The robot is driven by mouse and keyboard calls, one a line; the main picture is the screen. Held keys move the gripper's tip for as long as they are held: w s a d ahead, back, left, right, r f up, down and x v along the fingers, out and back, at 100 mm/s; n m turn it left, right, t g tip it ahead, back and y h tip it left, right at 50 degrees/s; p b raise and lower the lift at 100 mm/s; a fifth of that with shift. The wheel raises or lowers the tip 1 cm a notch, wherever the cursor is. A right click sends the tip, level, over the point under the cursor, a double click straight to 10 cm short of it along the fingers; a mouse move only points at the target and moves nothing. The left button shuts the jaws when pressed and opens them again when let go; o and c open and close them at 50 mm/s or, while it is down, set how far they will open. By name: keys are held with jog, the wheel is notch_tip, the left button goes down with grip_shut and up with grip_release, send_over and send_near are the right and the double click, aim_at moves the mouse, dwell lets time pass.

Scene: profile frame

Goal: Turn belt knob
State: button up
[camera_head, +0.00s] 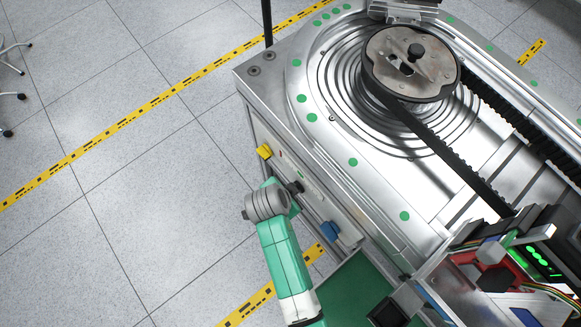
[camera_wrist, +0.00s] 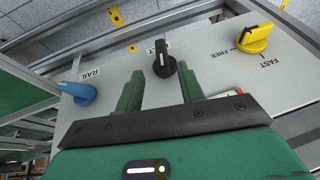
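A panel (camera_wrist: 120,108) carries three knobs. The black knob (camera_wrist: 163,62) is in the middle, its grip bar roughly upright in the wrist view. The blue knob (camera_wrist: 78,92), marked RAIL, is at left, and the yellow knob (camera_wrist: 255,39), with FREE and FAST beside it, is at right. The black knob's label is mostly hidden, and I cannot read the word belt on any knob. My gripper (camera_wrist: 161,86) is open and empty. Its green fingers point at the black knob, which shows between and just beyond the fingertips. Contact cannot be told.
In the head view, the panel is on the side of a metal machine (camera_head: 383,205) with a black toothed belt (camera_head: 425,135) around a round pulley (camera_head: 432,72). Wiring and a green-lit display (camera_head: 537,262) are at lower right. Open tiled floor (camera_head: 120,150) is at left.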

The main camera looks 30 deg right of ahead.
jog(key=b+x, duration=0.1)
jog(key=x, duration=0.2)
jog(key=b+x, duration=0.2)
jog(key=x, duration=0.2)
jog(key=shift+w+d+f, duration=0.15)
jog(key=shift+w+f, duration=0.05)
jog(key=shift+w, duration=0.1)
jog(key=shift+r, duration=0.1)
grip_shut()
